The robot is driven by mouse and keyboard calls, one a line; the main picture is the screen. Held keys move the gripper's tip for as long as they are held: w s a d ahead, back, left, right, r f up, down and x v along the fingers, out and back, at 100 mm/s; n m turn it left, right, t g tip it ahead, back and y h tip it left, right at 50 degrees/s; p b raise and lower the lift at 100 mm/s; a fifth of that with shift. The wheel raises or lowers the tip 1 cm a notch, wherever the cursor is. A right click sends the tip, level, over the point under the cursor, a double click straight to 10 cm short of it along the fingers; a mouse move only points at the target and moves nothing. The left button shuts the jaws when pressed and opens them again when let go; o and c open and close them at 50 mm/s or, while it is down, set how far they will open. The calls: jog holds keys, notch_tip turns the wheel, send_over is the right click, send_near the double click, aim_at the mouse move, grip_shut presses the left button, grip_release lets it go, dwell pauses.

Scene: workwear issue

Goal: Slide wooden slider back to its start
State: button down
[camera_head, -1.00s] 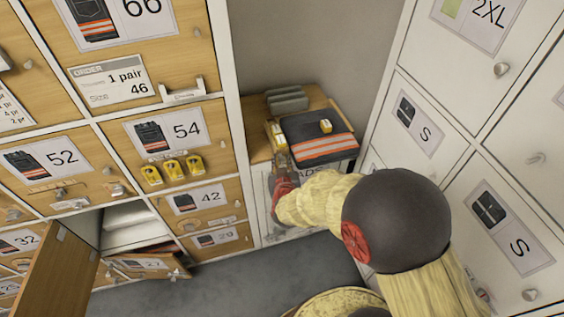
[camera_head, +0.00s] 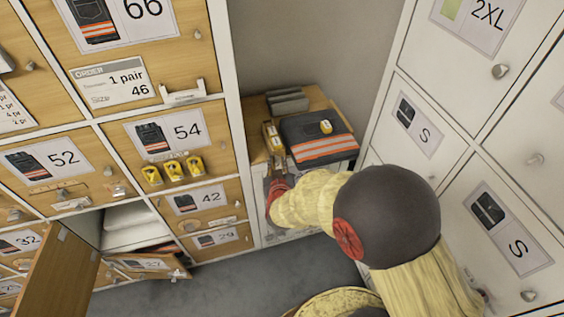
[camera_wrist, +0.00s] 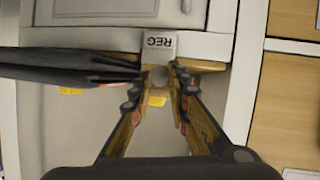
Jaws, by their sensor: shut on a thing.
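My gripper (camera_head: 276,162) reaches down at the left end of the small wooden-topped counter (camera_head: 258,150), beside a folded dark garment with orange bands (camera_head: 322,148). The slider's track is hidden by the fingers. A yellow item (camera_wrist: 156,99) shows between the fingers, below the knob.
A yellow item (camera_head: 326,127) lies on the garment, and grey rolls (camera_head: 288,102) are behind it. Numbered wooden lockers (camera_head: 215,150) stand left, with one door (camera_head: 50,275) swung open low down. White lockers (camera_head: 510,140) close in the right. Grey floor shows below.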

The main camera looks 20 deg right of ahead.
jog(key=a+p, duration=0.2)
jog(key=a, duration=0.5)
jog(key=shift+a, duration=0.35)
jog(key=c, duration=2)
grip_release()
jog(key=shift+a, duration=0.15)
jog(key=shift+o, duration=0.2)
jog(key=v, duration=1.2)
